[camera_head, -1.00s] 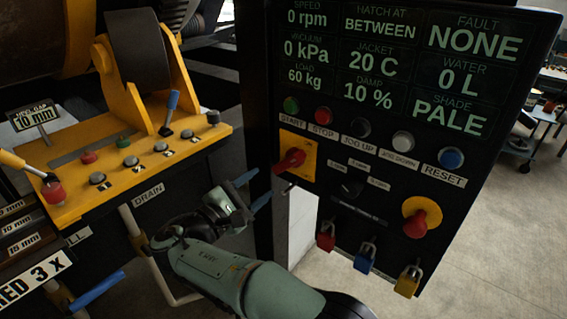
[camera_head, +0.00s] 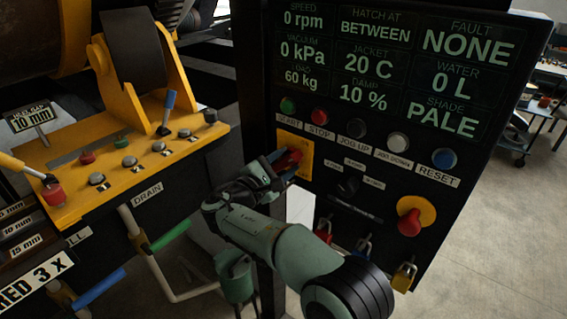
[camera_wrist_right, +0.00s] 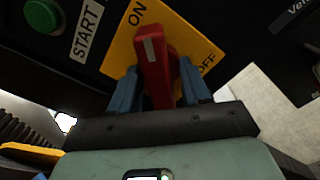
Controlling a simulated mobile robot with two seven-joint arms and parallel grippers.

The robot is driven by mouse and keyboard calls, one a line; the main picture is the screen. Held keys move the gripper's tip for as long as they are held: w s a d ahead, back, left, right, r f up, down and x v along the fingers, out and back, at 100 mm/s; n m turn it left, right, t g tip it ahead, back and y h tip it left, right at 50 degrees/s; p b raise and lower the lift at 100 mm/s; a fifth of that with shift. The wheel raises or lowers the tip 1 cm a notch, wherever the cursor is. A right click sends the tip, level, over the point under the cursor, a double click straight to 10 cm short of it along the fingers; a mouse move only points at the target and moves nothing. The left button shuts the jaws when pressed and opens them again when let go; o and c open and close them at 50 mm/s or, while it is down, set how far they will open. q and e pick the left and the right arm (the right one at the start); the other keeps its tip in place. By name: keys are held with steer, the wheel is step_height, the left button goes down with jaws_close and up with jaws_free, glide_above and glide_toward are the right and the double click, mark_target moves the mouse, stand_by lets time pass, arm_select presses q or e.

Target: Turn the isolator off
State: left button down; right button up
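The isolator is a red rotary handle (camera_head: 290,160) on a yellow plate (camera_head: 305,157) at the left of the black control panel. In the right wrist view its red handle (camera_wrist_right: 154,62) has a white mark at the end towards ON; OFF is printed to the right. My right gripper (camera_head: 283,163) is at the handle. In the wrist view the blue fingers of the right gripper (camera_wrist_right: 160,90) stand either side of the handle, with a gap on the right side, so it looks open around it. The fingertips are partly hidden. My left gripper is not in view.
Above the isolator are the green START button (camera_head: 288,105) and red STOP button (camera_head: 320,115). A red emergency knob (camera_head: 410,222) and padlocks, one yellow (camera_head: 404,277), are to the right. A yellow console (camera_head: 120,175) with a blue-tipped lever (camera_head: 168,112) stands left.

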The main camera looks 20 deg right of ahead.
jaws_close()
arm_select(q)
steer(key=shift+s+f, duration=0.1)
arm_select(e)
steer(key=m+b, duration=0.1)
steer(key=m, duration=0.2)
steer(key=shift+f+b, duration=0.15)
steer(key=shift+b, duration=0.25)
steer(key=m+b, duration=0.2)
steer(key=m, duration=0.2)
steer(key=shift+m+b, duration=0.3)
steer(key=m+b, duration=0.3)
steer(key=m, duration=0.2)
steer(key=shift+m, duration=0.3)
steer(key=shift+m+b, duration=0.95)
steer(key=shift+m, duration=0.25)
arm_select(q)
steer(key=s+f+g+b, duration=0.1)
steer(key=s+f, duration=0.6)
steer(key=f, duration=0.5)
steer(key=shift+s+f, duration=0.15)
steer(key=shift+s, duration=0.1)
arm_select(e)
steer(key=shift+r+m, duration=0.25)
steer(key=shift+m, duration=0.85)
steer(key=shift+r, duration=0.1)
